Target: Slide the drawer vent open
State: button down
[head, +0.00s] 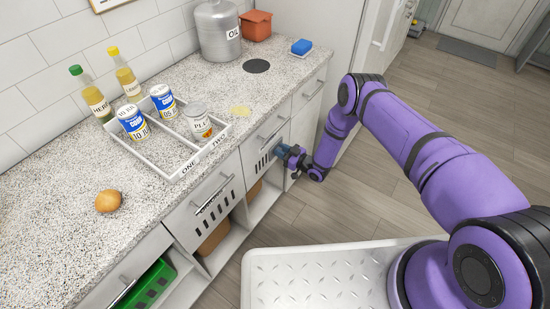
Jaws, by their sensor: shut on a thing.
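The drawer vent (262,162) is a row of dark upright slots in a white drawer front, below a metal bar handle. My gripper (284,152) is at the right end of these slots, close against the drawer front. It is shut on a small part there, which I take to be the vent's slide; its fingers and the wrist hide the part itself. A second slotted vent (214,204) is in the drawer front to the left, with nothing touching it.
Open shelves lie below the drawers. The wooden floor to the right is clear.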

jog(key=shift+w, duration=0.1)
jog(key=c, duration=0.9)
grip_release()
jog(key=v, duration=1.1)
